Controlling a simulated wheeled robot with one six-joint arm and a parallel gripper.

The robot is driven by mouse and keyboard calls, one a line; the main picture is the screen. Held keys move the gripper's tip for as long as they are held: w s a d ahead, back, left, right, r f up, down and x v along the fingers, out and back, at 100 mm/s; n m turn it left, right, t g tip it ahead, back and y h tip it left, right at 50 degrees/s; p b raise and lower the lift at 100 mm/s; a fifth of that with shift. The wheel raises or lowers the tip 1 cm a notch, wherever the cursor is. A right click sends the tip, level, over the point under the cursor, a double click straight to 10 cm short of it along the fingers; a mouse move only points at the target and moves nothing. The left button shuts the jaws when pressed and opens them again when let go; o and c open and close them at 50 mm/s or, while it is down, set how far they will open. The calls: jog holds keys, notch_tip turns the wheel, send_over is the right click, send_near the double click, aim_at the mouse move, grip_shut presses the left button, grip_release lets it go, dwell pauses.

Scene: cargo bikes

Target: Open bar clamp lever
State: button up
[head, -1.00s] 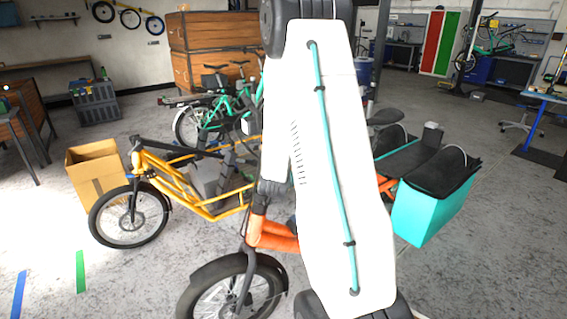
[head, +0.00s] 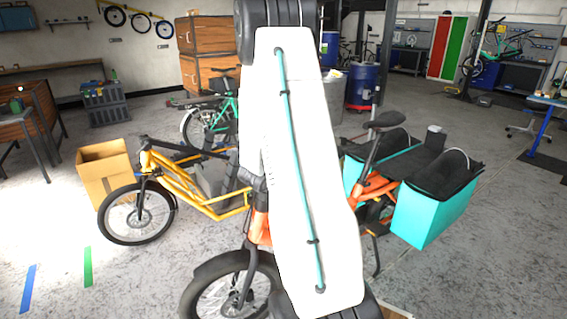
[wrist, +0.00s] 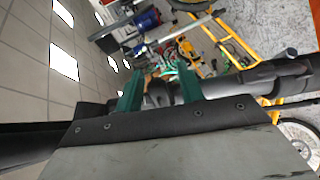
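The orange cargo bike (head: 374,185) stands in front of me in the head view, with its front and handlebar area largely hidden behind my white arm. In the wrist view, my gripper (wrist: 162,66) shows two green fingers with a clear gap between them. A dark bar (wrist: 275,80) crosses from the right towards the fingers, with a dark rounded part (wrist: 158,96) seen between them. I cannot tell whether either finger touches it. The clamp lever cannot be made out clearly. My gripper is hidden in the head view.
A yellow cargo bike (head: 215,207) stands close on the left, beside an open cardboard box (head: 105,175). The orange bike carries teal bags (head: 433,212) at its rear. Blue drums (head: 362,85) stand behind. Floor is clear at the front left and right.

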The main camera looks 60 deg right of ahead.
jog(key=w+v, duration=0.1)
jog(key=v, duration=0.6)
jog(key=shift+s+a, duration=0.35)
jog(key=shift+s, duration=0.15)
